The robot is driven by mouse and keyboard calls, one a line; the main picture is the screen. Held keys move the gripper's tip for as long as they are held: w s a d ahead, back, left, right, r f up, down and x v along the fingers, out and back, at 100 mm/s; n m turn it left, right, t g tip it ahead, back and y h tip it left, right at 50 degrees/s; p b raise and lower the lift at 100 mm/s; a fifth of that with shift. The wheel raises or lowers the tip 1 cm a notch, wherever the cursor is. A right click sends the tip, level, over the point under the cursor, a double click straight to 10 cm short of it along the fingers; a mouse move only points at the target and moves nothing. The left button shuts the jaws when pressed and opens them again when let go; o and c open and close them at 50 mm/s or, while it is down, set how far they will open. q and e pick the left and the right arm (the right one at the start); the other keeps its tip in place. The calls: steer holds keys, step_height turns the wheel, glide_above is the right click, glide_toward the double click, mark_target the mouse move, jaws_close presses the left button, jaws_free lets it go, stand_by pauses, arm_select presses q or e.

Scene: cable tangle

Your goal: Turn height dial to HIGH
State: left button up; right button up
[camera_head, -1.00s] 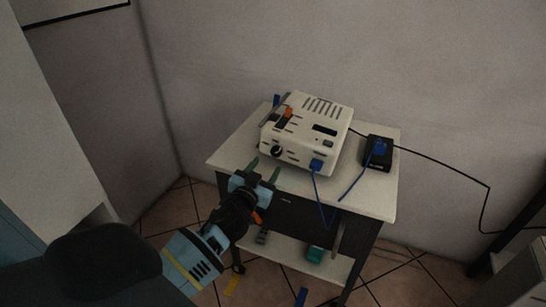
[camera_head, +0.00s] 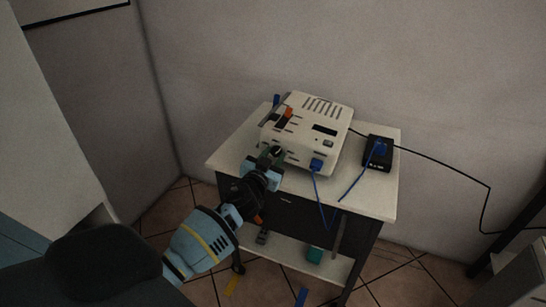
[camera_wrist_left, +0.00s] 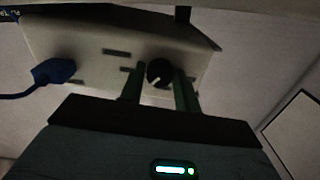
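A cream box-shaped device (camera_head: 312,130) stands on a small white-topped table. Its black round dial (camera_head: 277,151) is on the front face at the left. In the left wrist view the dial (camera_wrist_left: 159,72) shows a light pointer mark, and the device's front (camera_wrist_left: 110,60) appears upside down. My left gripper (camera_head: 271,155) is at the dial. In the wrist view its two fingers (camera_wrist_left: 158,92) stand apart, one on each side of the dial; I cannot tell whether they touch it. The dial's labels are not readable. My right gripper is not in view.
A blue plug (camera_head: 316,164) with a cable sits in the device's front, right of the dial. A black box (camera_head: 377,154) with a blue plug stands at the table's right. The tabletop (camera_head: 365,194) is bare at the front right.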

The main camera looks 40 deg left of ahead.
arm_select(q)
steer(key=c, duration=0.5)
